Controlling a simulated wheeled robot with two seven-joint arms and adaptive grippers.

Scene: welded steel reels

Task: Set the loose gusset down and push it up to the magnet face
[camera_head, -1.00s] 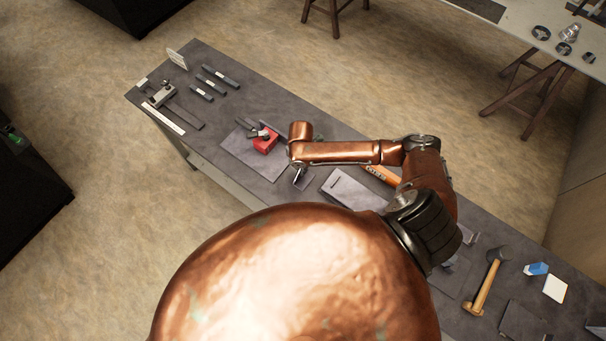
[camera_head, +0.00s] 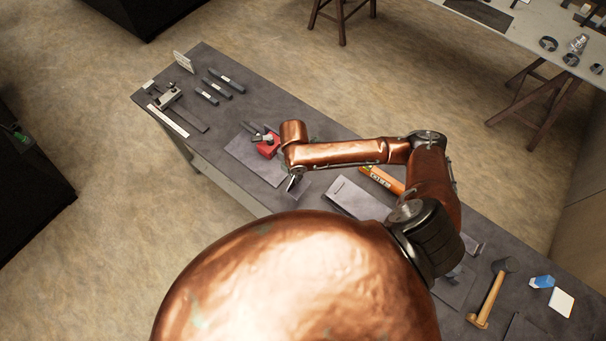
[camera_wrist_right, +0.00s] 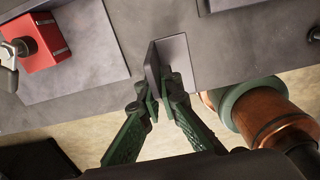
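The loose gusset (camera_wrist_right: 153,72) is a thin grey plate standing on edge between the fingertips of my right gripper (camera_wrist_right: 162,98) in the right wrist view. A paler flat face (camera_wrist_right: 175,58) shows right beside it. In the head view the right gripper (camera_head: 292,183) is small and partly hidden under its copper arm, near the bench's front edge. Whether the gusset touches the bench cannot be told. The red magnet (camera_wrist_right: 40,44) sits on a grey plate (camera_wrist_right: 90,65), left of the gusset with a clear gap; it also shows in the head view (camera_head: 267,150). My left gripper is not visible.
The grey bench (camera_head: 215,135) carries another plate (camera_head: 352,198) and an orange-handled tool (camera_head: 381,179) right of the gripper. A hammer (camera_head: 490,295) lies farther right. Dark bars (camera_head: 217,88) and a square tool (camera_head: 182,106) lie at the far left.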

